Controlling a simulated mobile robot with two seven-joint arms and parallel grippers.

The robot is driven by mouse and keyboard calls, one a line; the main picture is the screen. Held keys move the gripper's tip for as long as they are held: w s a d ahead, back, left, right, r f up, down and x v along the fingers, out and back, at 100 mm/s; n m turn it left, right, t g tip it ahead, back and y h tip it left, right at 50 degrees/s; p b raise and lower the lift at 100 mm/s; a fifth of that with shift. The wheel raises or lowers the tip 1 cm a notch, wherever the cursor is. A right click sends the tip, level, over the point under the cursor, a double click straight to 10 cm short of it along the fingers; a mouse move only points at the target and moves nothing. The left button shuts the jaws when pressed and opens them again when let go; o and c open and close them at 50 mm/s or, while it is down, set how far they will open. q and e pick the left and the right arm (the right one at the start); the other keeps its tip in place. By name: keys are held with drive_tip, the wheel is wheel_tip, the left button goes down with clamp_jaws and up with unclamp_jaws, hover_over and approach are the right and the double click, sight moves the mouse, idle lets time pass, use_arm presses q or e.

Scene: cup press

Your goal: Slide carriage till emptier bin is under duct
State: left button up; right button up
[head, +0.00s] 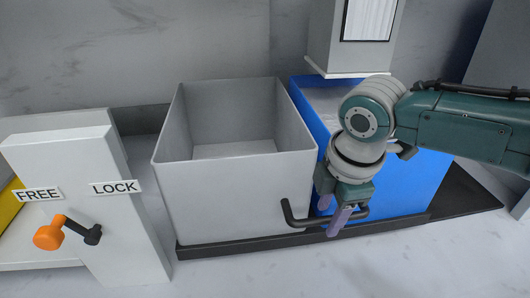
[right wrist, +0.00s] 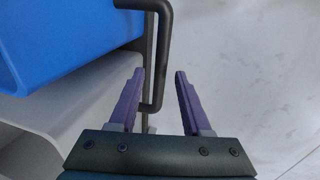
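The carriage (head: 240,246) is a dark low base that bears two open bins. The grey bin (head: 235,198) on the left looks empty, with its bare floor showing. The blue bin (head: 408,190) on the right stands below the duct (head: 325,38); pale contents show near its rim, partly hidden by my right arm. A dark bar handle (head: 292,216) sticks out at the carriage's front. My right gripper (head: 340,218) points down at it. In the right wrist view the handle (right wrist: 164,50) lies between the open fingers (right wrist: 158,90), nearer the left one. My left gripper is out of view.
A white panel (head: 128,235) at the left carries FREE and LOCK labels. Its lever with an orange knob (head: 48,236) points to the FREE side. The dark rail (head: 470,203) extends bare to the right of the blue bin. Pale floor lies in front.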

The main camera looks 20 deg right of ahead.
clamp_jaws()
idle(1.2)
